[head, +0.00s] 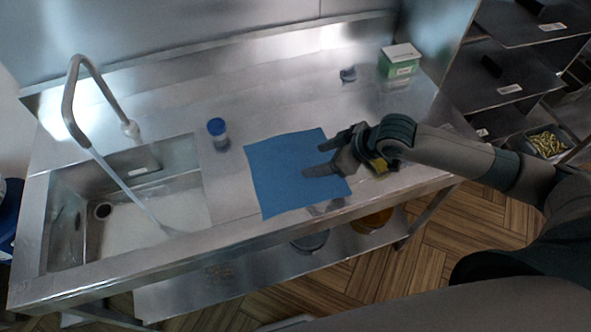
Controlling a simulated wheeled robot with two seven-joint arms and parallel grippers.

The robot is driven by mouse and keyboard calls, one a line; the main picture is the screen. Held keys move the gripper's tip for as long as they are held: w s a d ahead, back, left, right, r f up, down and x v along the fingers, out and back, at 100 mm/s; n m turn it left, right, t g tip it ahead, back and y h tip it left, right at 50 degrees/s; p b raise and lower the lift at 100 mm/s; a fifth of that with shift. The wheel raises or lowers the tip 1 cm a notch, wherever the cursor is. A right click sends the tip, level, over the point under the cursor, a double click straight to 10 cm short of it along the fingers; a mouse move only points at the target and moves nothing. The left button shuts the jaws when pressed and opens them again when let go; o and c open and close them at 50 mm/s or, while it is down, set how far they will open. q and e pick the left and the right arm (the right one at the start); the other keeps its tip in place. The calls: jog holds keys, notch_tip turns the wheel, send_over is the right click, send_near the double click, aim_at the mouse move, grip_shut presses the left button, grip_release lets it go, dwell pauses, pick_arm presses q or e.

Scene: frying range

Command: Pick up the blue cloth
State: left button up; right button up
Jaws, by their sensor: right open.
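The blue cloth (277,180) lies flat on the steel counter, right of the sink. My right gripper (312,159) reaches in from the right, with its two fingers apart and pointing left over the cloth's right part. The fingers hide a little of the cloth, and nothing is held between them. I cannot tell whether the fingertips touch the cloth. My left gripper is not in view.
A steel sink (140,254) with a tall faucet (71,100) is at the left. A blue-capped container (218,135) stands behind the cloth's left corner.

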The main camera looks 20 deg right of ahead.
jog(key=b+x, duration=0.3)
jog(key=x, duration=0.1)
jog(key=shift+f+b, duration=0.35)
jog(key=shift+w+a+p, duration=0.2)
jog(key=shift+a+p, duration=0.05)
jog(key=shift+p, duration=0.15)
jog(key=shift+x, duration=1.05)
jog(key=shift+f, duration=0.1)
grip_shut()
notch_tip(320, 180, up, 12)
jog(key=p, duration=0.8)
